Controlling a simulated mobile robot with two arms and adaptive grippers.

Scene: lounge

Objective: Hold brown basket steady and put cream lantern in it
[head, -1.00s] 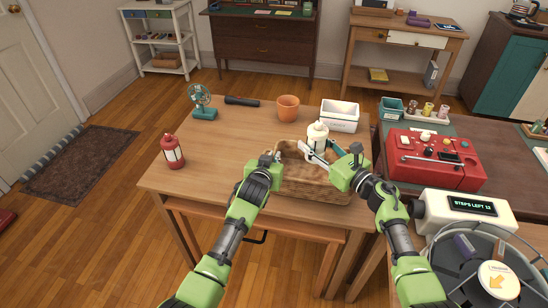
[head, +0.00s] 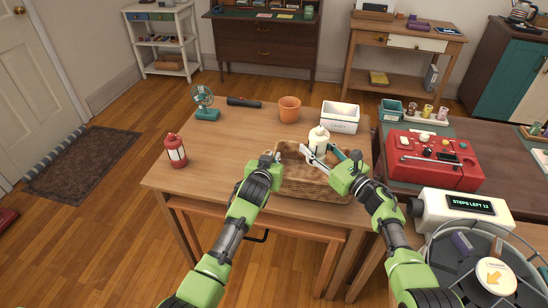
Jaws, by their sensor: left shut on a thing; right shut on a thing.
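The brown basket (head: 308,187) is a woven box near the front right of the wooden table. My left gripper (head: 273,159) is shut on its left rim. The cream lantern (head: 319,137) is upright over the back part of the basket. My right gripper (head: 318,158) is shut on it from the front right. My gripper hides its lower part, and I cannot tell whether its base touches the basket floor.
A red lantern (head: 175,150) and a teal fan (head: 205,104) stand on the left. A red toolbox (head: 434,159) is on the right-hand table. The table's left middle is clear.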

